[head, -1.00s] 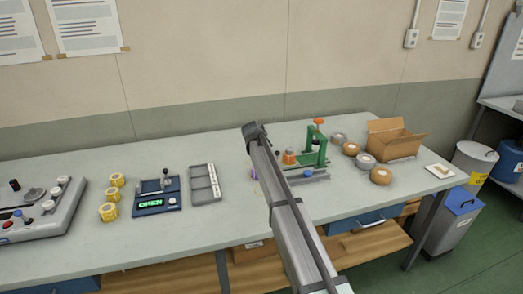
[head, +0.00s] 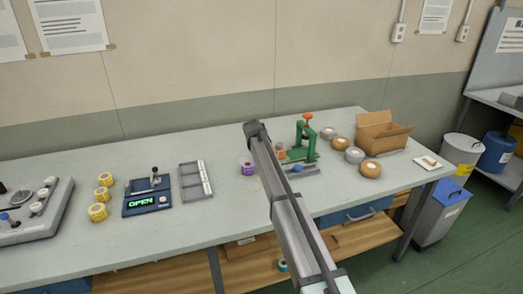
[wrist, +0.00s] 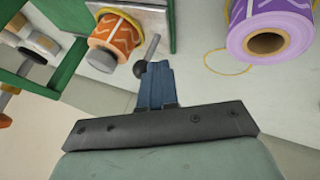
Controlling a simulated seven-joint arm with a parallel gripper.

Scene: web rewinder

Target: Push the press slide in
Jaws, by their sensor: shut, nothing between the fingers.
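The green press (head: 303,142) with an orange top knob stands on the bench just right of my arm. An orange patterned roll (wrist: 117,36) sits at the press, beside its green frame in the wrist view. A grey slide-like base with a blue knob (head: 297,168) shows at the press's front, partly hidden by my arm; I cannot tell how far in it is. My gripper (wrist: 155,68) has its blue fingers together and empty, with their tips beside a thin grey rod with a dark round end (wrist: 139,68). Contact is unclear. In the head view my arm hides the gripper.
A purple roll (wrist: 268,38) stands close to the right of my fingers in the wrist view. Tape rolls (head: 354,155) and an open cardboard box (head: 383,135) are right of the press. A grey tray (head: 194,182) and a device reading OPEN (head: 147,203) are left.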

